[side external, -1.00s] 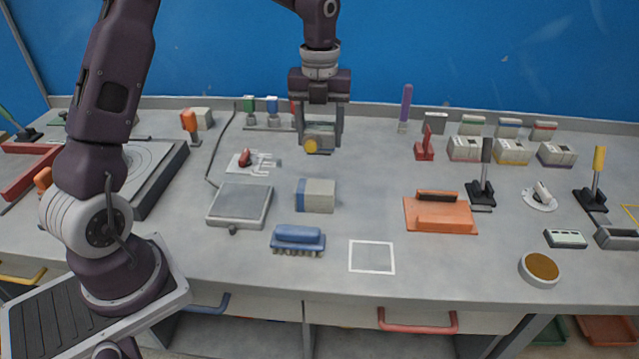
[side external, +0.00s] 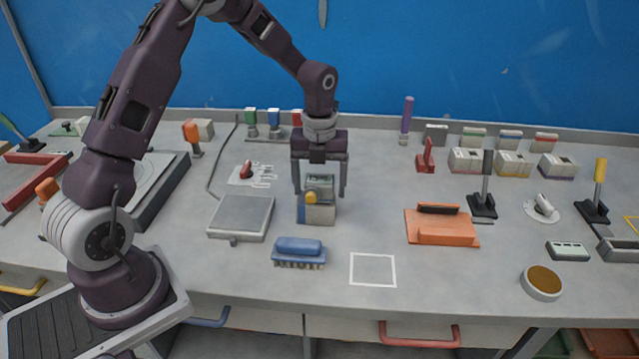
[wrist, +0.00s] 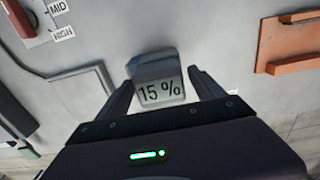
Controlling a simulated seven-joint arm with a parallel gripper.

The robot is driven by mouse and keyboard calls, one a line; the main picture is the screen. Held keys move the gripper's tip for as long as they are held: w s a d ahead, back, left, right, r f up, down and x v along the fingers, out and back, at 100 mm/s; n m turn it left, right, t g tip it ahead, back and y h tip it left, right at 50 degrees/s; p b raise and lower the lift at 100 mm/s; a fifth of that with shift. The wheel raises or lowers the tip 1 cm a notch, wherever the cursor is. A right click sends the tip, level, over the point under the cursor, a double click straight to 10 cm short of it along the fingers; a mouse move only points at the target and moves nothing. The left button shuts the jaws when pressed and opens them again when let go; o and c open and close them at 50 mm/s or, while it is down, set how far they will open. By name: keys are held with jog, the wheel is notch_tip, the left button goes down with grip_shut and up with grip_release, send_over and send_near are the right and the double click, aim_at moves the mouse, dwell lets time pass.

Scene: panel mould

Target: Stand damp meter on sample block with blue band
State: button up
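A blue brush (side external: 299,250) lies in front of the block, and a grey scale plate (side external: 241,216) is to its left. A white outlined square (side external: 373,269) is empty at front right. An orange fixture (side external: 441,228) stands farther right.

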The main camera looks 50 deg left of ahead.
aim_at(319, 179)
notch_tip(319, 179, up, 12)
jog(key=s+d+r+n+t+y, duration=0.1)
jog(key=s+d+r+n, duration=0.25)
jog(key=s+n, duration=0.25)
jog(key=s+d+r+n+t, duration=0.2)
jog(key=s+r+n, duration=0.3)
jog(key=s+n, duration=0.1)
jog(key=s+d+n+t+h, duration=0.1)
jog(key=s+d+n+t, duration=0.1)
jog(key=s+n, duration=1.2)
jog(key=shift+s+d+f+n+t, duration=0.3)
jog(key=shift+d+f+n, duration=0.2)
jog(key=shift+d, duration=0.25)
